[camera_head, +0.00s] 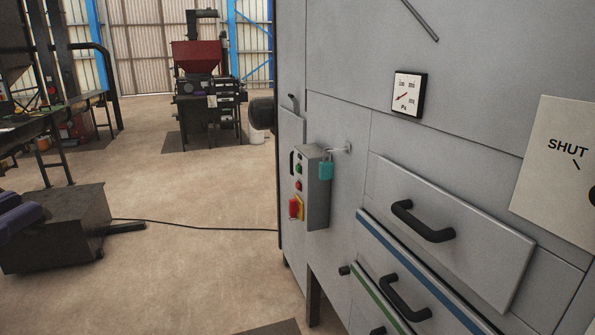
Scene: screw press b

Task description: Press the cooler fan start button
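A grey control box (317,195) is fixed to the left part of the grey machine cabinet. Labels are too small to read, so I cannot tell which control is the cooler fan start button. A dark purple part of my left arm, at the gripper end (22,222), shows at the left edge, far from the control box. Its fingers cannot be made out. My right gripper is out of view.
The cabinet (340,60) has a gauge (408,94), a SHUT plate (555,160) and drawers with black handles (422,222). A dark box (70,225) stands on the left floor. A cable (200,226) crosses otherwise open floor.

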